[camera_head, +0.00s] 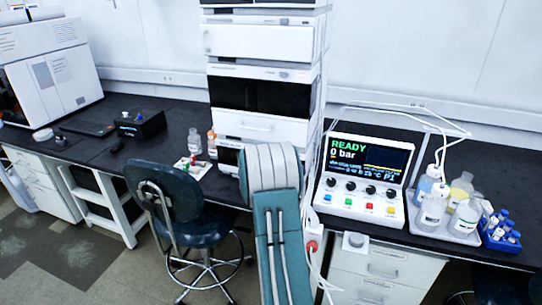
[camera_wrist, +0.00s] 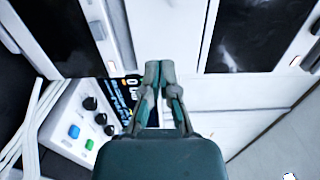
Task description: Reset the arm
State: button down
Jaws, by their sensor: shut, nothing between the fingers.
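My gripper (camera_wrist: 160,72) shows in the wrist view with its two fingertips together and nothing between them. It is in front of the white chromatography stack, whose panels fill much of that view. The control box (camera_wrist: 88,125) with its knobs and buttons is at the left there, partly behind the gripper. In the head view my arm rises from the bottom middle in front of the stack (camera_head: 262,128); the gripper itself is hidden there.
The control box (camera_head: 362,178) reads READY, 0 bar. A bottle tray (camera_head: 440,230) and a blue vial rack (camera_head: 500,240) stand to its right. A small tray (camera_head: 193,169) and bottles are left of my arm. A stool (camera_head: 170,205) stands before the black bench.

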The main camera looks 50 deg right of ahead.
jog(key=a+r+n+t+y, duration=0.2)
jog(key=a+r+n+y, duration=0.3)
jog(key=a, duration=0.7)
jog(key=a+r+n+t+y, duration=0.1)
jog(key=a+r+n+y, duration=0.35)
jog(key=a, duration=0.75)
jog(key=a+r+n+t+y, duration=0.25)
jog(key=a+n, duration=0.45)
jog(key=a, duration=0.6)
jog(key=s+a+n+g+y, duration=0.35)
jog(key=s+a+n, duration=0.45)
jog(key=s+a, duration=0.4)
jog(key=s+a+f+n+g, duration=0.1)
jog(key=s+a+n, duration=0.1)
jog(key=s, duration=0.5)
jog(key=s+a+f+n+g+y, duration=0.1)
jog(key=s+a+f+n+g, duration=0.1)
jog(key=s+n, duration=0.3)
jog(key=s+a, duration=0.1)
jog(key=s, duration=0.2)
jog(key=shift+s+f, duration=0.15)
jog(key=shift+s, duration=0.15)
